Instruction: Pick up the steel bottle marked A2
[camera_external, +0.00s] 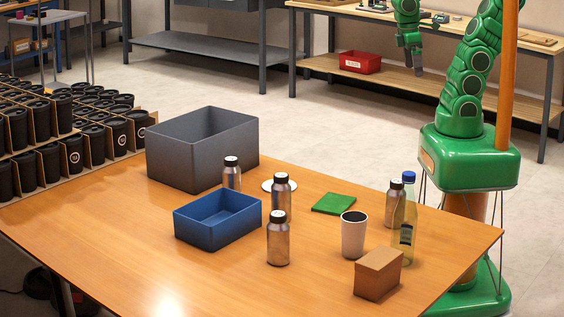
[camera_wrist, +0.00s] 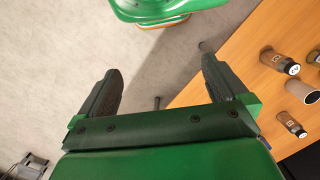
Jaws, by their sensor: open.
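Steel bottles with black caps stand upright on the orange table: one at the back (camera_external: 232,177), one in the middle (camera_external: 281,198), one in front (camera_external: 278,243) and one at the right (camera_external: 394,213). In the wrist view two steel bottles, an upper one (camera_wrist: 277,61) and a lower one (camera_wrist: 290,122), show at the right. My gripper (camera_wrist: 160,72) is open and empty, with bare floor between its fingers. In the external view my gripper (camera_external: 413,58) is raised beyond the table, far from the bottles.
A grey bin (camera_external: 174,158) and a blue bin (camera_external: 195,232) stand left of the bottles. A white cup (camera_external: 353,238), a clear bottle with a blue cap (camera_external: 405,217) and a cardboard box (camera_external: 376,277) crowd the right. A green pad (camera_external: 334,204) lies flat. The front left tabletop is clear.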

